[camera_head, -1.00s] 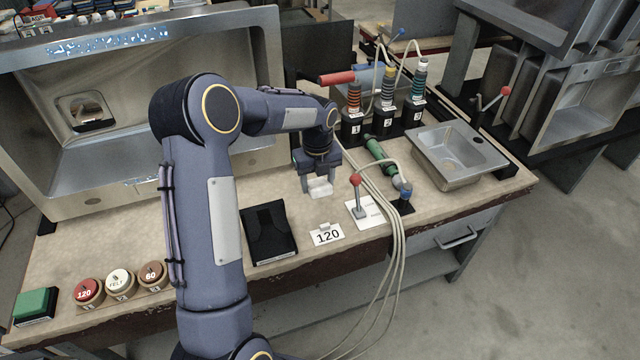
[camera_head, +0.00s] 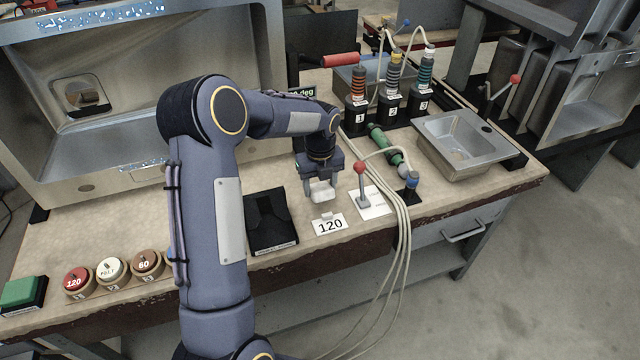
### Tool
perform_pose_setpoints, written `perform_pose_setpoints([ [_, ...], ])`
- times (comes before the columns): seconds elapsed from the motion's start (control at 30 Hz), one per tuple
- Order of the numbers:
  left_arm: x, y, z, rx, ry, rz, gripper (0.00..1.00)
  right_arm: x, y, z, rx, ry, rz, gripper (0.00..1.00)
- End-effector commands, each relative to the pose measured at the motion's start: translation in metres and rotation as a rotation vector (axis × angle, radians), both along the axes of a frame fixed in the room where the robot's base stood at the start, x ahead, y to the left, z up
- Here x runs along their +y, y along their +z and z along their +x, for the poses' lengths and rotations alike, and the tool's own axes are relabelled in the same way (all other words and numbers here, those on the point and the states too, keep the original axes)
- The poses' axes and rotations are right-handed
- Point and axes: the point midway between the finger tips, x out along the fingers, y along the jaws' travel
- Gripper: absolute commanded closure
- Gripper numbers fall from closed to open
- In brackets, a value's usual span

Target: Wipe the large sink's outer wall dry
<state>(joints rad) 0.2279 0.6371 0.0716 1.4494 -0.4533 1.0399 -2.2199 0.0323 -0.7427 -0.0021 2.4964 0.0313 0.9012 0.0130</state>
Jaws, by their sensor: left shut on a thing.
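The large steel sink (camera_head: 25,140) stands tipped up at the left of the bench, with its basin opening facing me. Bluish-white droplet-like specks (camera_head: 85,14) lie along its top wall, and a smaller patch (camera_head: 143,163) shows near its lower rim. My left gripper (camera_head: 322,196) is shut on a small white block-like pad (camera_head: 322,190). I cannot tell whether the pad touches the bench. My left arm hides part of the large sink. My right gripper is out of view.
A black tray (camera_head: 270,222) lies left of the gripper. A red-knobbed lever (camera_head: 362,185), hoses (camera_head: 400,240) and a green tool (camera_head: 385,145) stand to the right. Numbered bottles (camera_head: 391,95) and a small sink (camera_head: 462,140) are farther right. Round discs (camera_head: 110,272) line the front left.

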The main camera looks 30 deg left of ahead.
Motion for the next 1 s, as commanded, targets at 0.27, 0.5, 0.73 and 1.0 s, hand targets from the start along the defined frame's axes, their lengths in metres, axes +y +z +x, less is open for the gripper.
perform_pose_setpoints([
  [0.27, 0.0, -0.003, 0.0, 0.0, 0.0, 0.0, 0.68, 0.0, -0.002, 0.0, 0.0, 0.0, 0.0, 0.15],
  [0.5, 0.0, -0.007, 0.0, 0.0, 0.0, 0.0, 0.68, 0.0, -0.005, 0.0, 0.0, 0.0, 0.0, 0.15],
  [0.73, 0.0, -0.012, 0.0, 0.001, 0.0, 0.001, 0.68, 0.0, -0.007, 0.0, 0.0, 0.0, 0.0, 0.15],
  [1.0, 0.0, -0.018, 0.0, 0.001, 0.0, 0.001, 0.68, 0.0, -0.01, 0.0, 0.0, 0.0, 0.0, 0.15],
])
